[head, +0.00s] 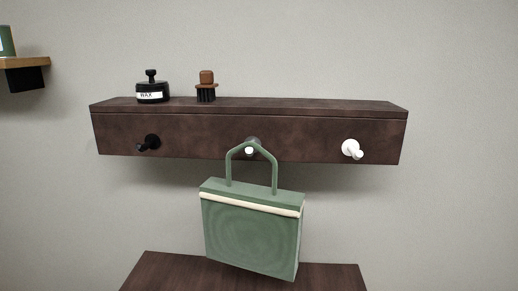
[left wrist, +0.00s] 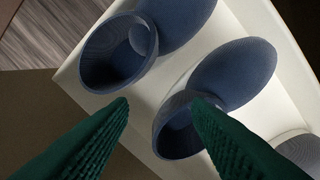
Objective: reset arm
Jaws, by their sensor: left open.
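My left gripper (left wrist: 160,104) shows in the left wrist view as two dark green ridged fingers, spread apart with nothing between them. Neither of my arms shows in the head view, and my right gripper is in neither view. In the head view a green bag (head: 250,232) with a pale stripe hangs by its handle from the middle peg (head: 250,149) of a dark brown wall shelf (head: 300,133). The bag hangs slightly tilted.
A black wax jar (head: 152,90) and a brush (head: 206,88) stand on the shelf. A black peg (head: 149,142) and a white peg (head: 352,149) are bare. A dark surface (head: 180,273) lies below.

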